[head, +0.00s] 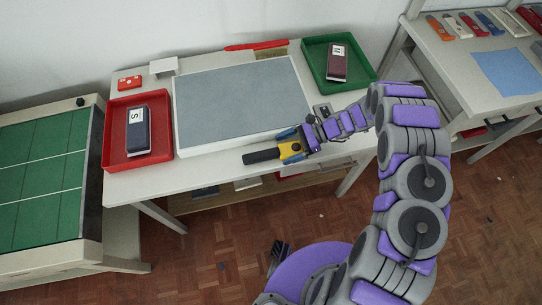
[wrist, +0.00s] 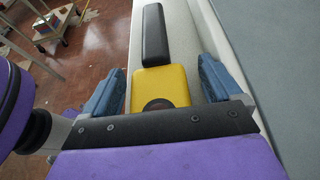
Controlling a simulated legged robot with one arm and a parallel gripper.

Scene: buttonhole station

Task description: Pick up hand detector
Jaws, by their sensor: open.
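The hand detector (head: 291,151) has a yellow body with a dark round spot and a black bar-shaped part, which points left in the head view. It lies near the front edge of the white table. In the wrist view the yellow body (wrist: 160,88) sits between the two blue fingers of my gripper (wrist: 160,90), with the black part (wrist: 155,35) beyond it. My gripper (head: 294,142) is open, with a finger on each side of the yellow body. A gap shows on each side in the wrist view. The near end of the body is hidden behind my gripper's dark edge.
A grey mat (head: 240,95) covers the table's middle. A red tray (head: 112,140) holds a dark blue box marked S. A green tray (head: 318,68) holds a dark red box marked M. The table's front edge (head: 220,163) runs close by the detector.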

